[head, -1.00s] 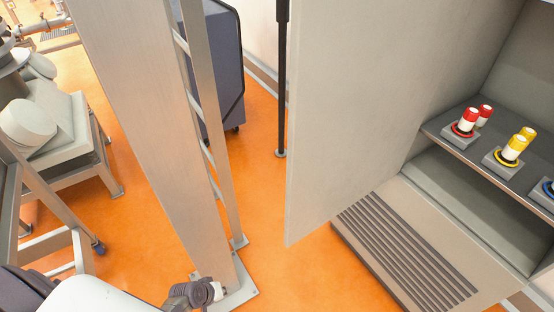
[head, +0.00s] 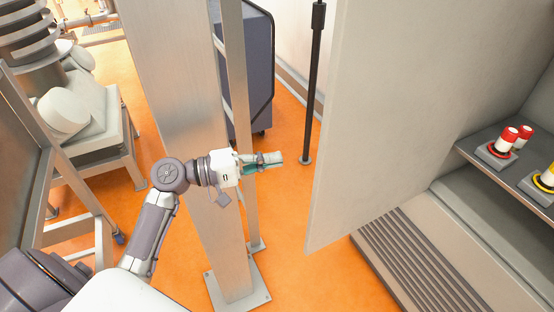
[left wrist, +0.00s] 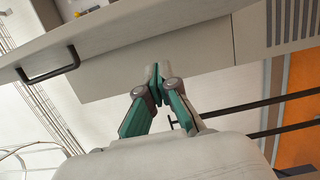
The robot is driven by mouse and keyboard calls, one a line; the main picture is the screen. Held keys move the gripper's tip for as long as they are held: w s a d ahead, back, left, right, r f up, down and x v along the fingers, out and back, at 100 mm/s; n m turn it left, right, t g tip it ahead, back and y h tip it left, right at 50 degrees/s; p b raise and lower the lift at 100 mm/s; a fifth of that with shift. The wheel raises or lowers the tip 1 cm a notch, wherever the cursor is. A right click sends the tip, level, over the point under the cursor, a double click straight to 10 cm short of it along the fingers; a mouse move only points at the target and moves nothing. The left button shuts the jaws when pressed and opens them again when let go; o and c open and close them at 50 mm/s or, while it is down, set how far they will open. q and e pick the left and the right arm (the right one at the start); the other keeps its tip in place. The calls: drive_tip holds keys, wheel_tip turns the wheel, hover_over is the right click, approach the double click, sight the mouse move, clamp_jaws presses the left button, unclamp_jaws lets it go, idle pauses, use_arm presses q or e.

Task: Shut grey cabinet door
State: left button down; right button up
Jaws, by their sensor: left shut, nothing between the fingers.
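The grey cabinet door (head: 395,120) stands open in the head view, a large flat panel hiding part of the cabinet behind it. The cabinet (head: 480,205) shows on the right, with its inside exposed. My left gripper (head: 279,158) is to the left of the door's free edge, apart from it in the picture, with its fingers pointing right. In the left wrist view my left gripper (left wrist: 157,72) is shut and empty. Beyond it there are light grey panels and a dark handle (left wrist: 48,72); I cannot tell which furniture they belong to. My right gripper is not in view.
A tall metal post (head: 185,100) stands just behind my left forearm. A black pole (head: 313,90) and a dark wheeled case (head: 248,70) stand farther back. Red-topped fittings (head: 507,139) are on the cabinet shelf. Orange floor (head: 285,220) is clear between post and door.

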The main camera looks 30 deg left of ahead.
use_arm(q)
drive_tip(key=w+d+p, duration=0.2)
drive_tip(key=d+p, duration=0.2)
drive_tip(key=d, duration=0.5)
drive_tip(key=shift+w+p, duration=0.25)
drive_tip(key=shift+p, duration=0.1)
drive_tip(key=shift+w, duration=0.1)
drive_tip(key=shift+d, duration=0.1)
